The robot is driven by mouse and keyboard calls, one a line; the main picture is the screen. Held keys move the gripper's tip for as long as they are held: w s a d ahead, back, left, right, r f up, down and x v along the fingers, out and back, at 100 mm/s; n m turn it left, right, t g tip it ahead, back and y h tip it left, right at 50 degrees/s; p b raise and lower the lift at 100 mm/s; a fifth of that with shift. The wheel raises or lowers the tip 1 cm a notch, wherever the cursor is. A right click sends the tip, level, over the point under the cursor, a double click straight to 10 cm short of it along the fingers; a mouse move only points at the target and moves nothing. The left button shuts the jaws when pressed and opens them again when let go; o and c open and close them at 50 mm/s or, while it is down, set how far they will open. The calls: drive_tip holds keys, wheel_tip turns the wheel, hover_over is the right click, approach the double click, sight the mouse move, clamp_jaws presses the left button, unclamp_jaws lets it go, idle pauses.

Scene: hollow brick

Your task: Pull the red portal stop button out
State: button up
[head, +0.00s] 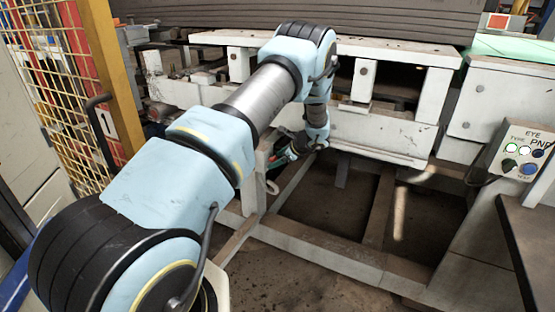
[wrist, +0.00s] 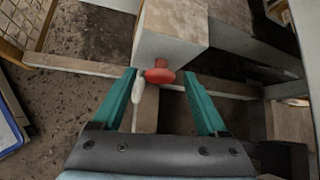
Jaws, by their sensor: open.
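The red stop button (wrist: 159,74) shows in the wrist view as a round mushroom head on the end of a pale box-like post (wrist: 172,33). My gripper (wrist: 160,80) has its two teal fingers spread, one on each side of the button, with a gap visible on both sides. Whether the fingertips reach the button's depth is hard to tell. In the head view my gripper (head: 284,158) is small and partly hidden beside the pale post (head: 250,172). I cannot clearly make out the button there.
A white oval piece (wrist: 139,88) hangs just left of the button, close to the left finger. A white frame (head: 375,135) stands behind my arm. A yellow mesh fence (head: 62,70) is at left, and a control box (head: 524,150) at right. Low floor beams run around the post.

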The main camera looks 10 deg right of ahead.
drive_tip(key=shift+c, duration=0.2)
clamp_jaws()
idle(0.4)
idle(0.8)
